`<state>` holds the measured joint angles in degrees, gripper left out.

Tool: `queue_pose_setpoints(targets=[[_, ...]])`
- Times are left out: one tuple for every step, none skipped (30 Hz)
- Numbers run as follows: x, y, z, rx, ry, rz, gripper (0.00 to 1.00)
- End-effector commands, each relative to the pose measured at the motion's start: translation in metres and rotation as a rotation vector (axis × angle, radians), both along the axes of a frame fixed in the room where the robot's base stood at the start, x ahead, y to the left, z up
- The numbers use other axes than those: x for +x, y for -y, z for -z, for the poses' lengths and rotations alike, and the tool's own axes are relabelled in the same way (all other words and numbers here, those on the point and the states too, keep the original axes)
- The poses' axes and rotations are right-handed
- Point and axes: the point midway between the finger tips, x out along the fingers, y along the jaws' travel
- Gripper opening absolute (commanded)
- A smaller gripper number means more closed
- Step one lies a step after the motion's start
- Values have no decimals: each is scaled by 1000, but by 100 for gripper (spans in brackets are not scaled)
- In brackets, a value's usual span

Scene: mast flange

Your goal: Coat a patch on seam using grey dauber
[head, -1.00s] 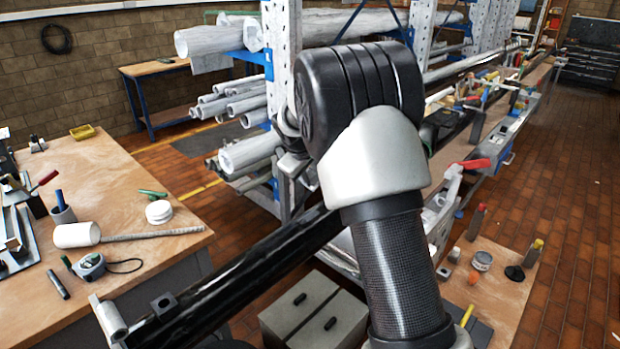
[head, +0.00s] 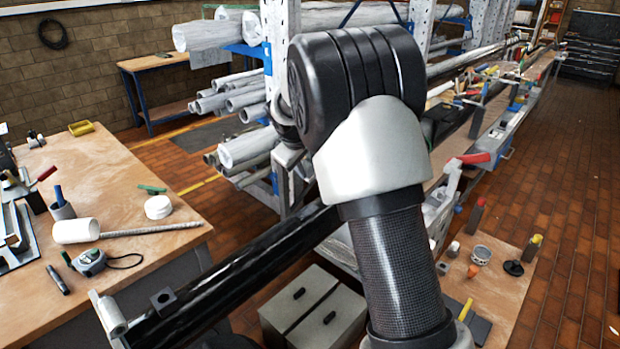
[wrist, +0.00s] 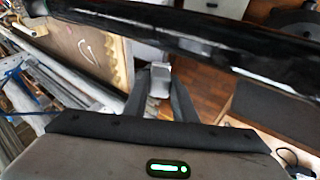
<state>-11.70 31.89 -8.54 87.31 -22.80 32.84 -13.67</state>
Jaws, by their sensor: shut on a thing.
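In the wrist view my gripper (wrist: 160,101) is shut on a small pale grey piece (wrist: 160,78), likely the grey dauber; its far end is hard to make out. The glossy black mast tube (wrist: 215,40) crosses the top of the wrist view, beyond the grey piece. I cannot tell whether they touch. In the head view the black tube (head: 250,268) runs diagonally behind my arm, which hides its middle. My gripper is not visible in the head view. I cannot make out the seam or any coated patch.
A wooden bench (head: 120,170) at left holds a white cylinder (head: 72,232), a rod and a tape measure (head: 90,262). A small right bench (head: 500,295) holds a tin (head: 481,254), a red-topped piece (head: 475,217) and a yellow-topped one (head: 531,248). Grey boxes (head: 290,310) stand below the tube.

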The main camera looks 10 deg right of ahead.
Motion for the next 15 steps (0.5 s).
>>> queue_pose_setpoints(targets=[[-5, -12, -7, 1, 6, -7, 2], [-8, -17, -11, 0, 5, -8, 2], [-13, -22, -17, 0, 5, -6, 2], [-16, -25, -20, 0, 5, -6, 2], [-18, -28, -23, 2, 5, -6, 2], [-21, -31, -25, 2, 3, -5, 2], [-23, -32, -26, 2, 2, -3, 2], [-24, -33, -26, 2, 2, -2, 2], [-24, -33, -25, 3, 1, -1, 2], [-24, -33, -23, 3, 1, -1, 2], [-24, -33, -21, 3, 1, -1, 2], [-24, -33, -17, 3, 1, -1, 2], [-24, -33, -14, 3, 1, -1, 2], [-24, -33, -11, 3, 1, -1, 2], [-24, -33, -7, 3, 1, -1, 2]])
